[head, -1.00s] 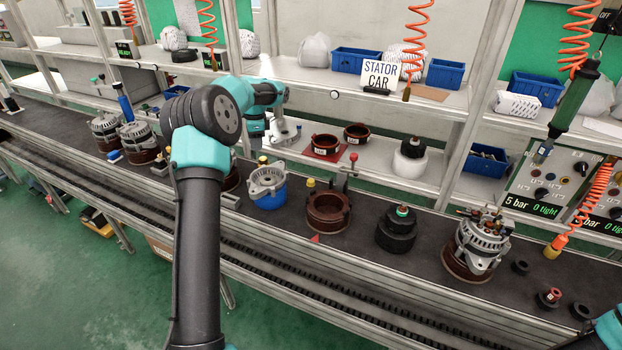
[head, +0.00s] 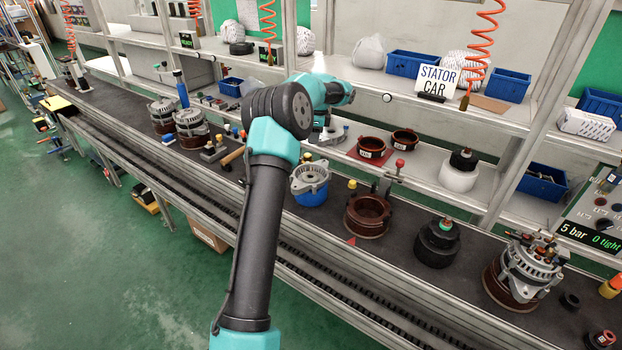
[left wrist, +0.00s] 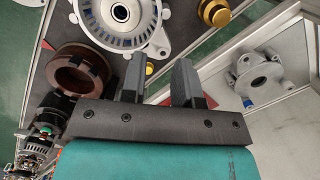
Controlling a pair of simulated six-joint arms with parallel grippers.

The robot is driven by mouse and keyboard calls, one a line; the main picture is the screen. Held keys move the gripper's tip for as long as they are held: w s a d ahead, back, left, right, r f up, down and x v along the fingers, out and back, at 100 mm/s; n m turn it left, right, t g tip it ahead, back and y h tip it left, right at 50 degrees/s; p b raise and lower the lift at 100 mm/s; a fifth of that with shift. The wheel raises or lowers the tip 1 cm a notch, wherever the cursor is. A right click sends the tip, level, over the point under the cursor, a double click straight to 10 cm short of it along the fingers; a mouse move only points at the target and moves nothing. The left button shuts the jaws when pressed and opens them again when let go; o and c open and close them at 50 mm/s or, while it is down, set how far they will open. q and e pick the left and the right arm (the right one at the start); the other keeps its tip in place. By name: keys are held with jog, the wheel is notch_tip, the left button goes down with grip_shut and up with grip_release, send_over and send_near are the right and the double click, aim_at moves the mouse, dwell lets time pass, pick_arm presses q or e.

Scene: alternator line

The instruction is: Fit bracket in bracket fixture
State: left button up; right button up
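A grey metal bracket (head: 330,136) lies on the white lower shelf, partly hidden by my left wrist in the head view. The left wrist view shows it apart from the fingers, on the right (left wrist: 258,78). A silver slotted bracket (head: 311,173) sits on a blue round base (head: 311,196) on the bench; its face also shows at the top of the left wrist view (left wrist: 120,38). I cannot tell for certain which base is the bracket fixture. My left gripper (left wrist: 158,82) is open and empty, its fingertips hard to see in the head view. My right gripper is out of view.
A dark red ring fixture (head: 367,214) stands right of the blue base, with a black stacked part (head: 437,242) and an assembled alternator (head: 524,270) beyond. A shelf upright (head: 508,140) stands at right.

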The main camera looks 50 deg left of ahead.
pick_arm(q)
send_over(311, 177)
jog(key=w+a, duration=0.4)
jog(key=f, duration=0.7)
jog(key=shift+s+d, duration=0.15)
jog(key=shift+s, duration=0.1)
notch_tip(311, 177, down, 5)
jog(key=shift+w+f, duration=0.1)
jog(key=shift+f, duration=0.05)
grip_shut()
